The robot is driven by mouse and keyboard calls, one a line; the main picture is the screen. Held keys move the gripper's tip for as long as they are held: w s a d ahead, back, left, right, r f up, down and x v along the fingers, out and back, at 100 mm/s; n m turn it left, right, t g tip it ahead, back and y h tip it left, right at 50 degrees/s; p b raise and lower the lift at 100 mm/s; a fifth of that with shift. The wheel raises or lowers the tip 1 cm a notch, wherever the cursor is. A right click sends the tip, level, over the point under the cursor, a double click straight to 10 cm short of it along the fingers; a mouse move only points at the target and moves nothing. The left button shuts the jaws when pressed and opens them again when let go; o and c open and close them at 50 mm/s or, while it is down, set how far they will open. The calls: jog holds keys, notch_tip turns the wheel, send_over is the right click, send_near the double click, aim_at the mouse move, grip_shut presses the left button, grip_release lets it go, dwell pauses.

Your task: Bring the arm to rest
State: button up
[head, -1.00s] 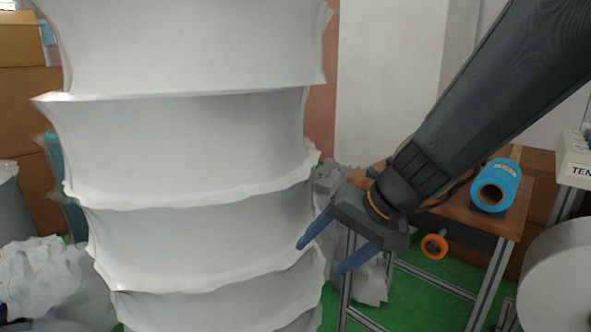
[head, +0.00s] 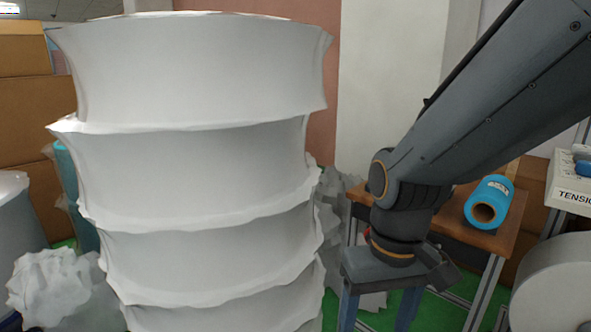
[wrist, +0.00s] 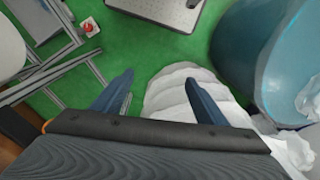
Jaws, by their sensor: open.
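My gripper (head: 378,308) hangs at the end of my dark grey arm on the right side of the head view. Its blue fingers point down and are cut off by the lower picture edge. In the wrist view my gripper (wrist: 158,95) shows two blue fingers spread wide apart with nothing held between them. Green floor and part of a white layered thing show beyond the fingers. In the head view the gripper is right of the tall white stack and in front of the wooden table.
A tall white stack (head: 200,170) fills the left middle. A wooden table (head: 478,236) bears a blue roll (head: 489,202). A large white roll (head: 556,285) stands at lower right, below a box marked TENSION (head: 573,190). Cardboard boxes (head: 30,110) are at left. A blue-green bin (wrist: 270,50) shows in the wrist view.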

jog(key=d+r+m+p, duration=0.2)
jog(key=d+r+p, duration=0.4)
jog(key=p, duration=0.5)
jog(key=shift+s+d+r, duration=0.3)
jog(key=shift+d+r, duration=0.05)
dwell(1.4)
